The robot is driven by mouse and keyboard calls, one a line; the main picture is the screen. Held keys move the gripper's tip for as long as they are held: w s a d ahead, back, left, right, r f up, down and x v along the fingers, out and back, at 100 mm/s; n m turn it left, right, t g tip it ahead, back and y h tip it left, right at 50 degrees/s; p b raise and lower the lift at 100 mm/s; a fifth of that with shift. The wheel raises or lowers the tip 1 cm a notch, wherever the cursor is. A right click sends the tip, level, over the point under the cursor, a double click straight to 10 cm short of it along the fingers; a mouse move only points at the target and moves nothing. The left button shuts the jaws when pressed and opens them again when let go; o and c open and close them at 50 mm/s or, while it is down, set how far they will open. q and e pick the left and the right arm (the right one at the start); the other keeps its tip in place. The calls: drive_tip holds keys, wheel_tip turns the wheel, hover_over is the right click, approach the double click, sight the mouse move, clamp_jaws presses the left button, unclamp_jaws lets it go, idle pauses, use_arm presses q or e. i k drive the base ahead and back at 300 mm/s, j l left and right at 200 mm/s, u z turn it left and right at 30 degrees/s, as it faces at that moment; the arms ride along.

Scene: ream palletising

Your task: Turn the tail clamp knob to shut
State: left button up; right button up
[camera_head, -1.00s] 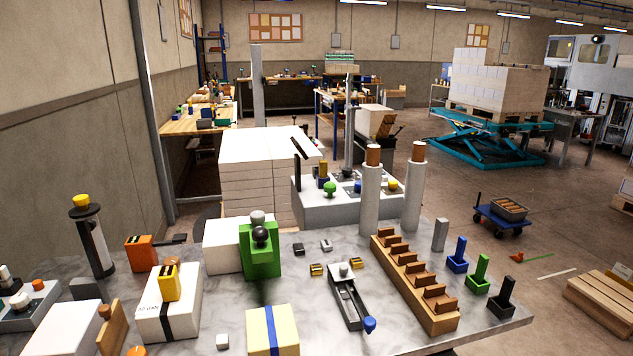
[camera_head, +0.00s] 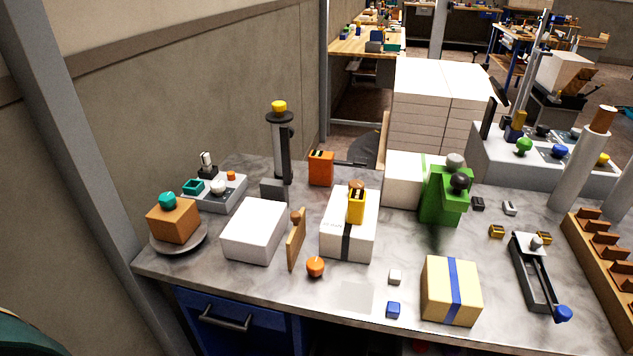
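No label picks out the tail clamp knob, so I cannot tell which knob it is. A grey control box (camera_head: 228,192) at the back left carries a white knob (camera_head: 218,187), an orange button and a teal part. Neither of my grippers is in view.
On the bench (camera_head: 340,298) are a white ream (camera_head: 254,232), a black-banded ream (camera_head: 338,240), a blue-striped package (camera_head: 436,291), an orange knob-like piece (camera_head: 315,267) and small cubes. A wooden slotted rack (camera_head: 598,255) borders the right. Stacked white reams (camera_head: 430,105) stand behind.

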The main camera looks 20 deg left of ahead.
sight(315, 265)
drive_tip(key=i+j+u, duration=0.15)
drive_tip(key=j, duration=0.15)
drive_tip(key=k+l, duration=0.4)
drive_tip(key=k, duration=0.15)
drive_tip(key=k+l, duration=0.35)
drive_tip(key=k, duration=0.2)
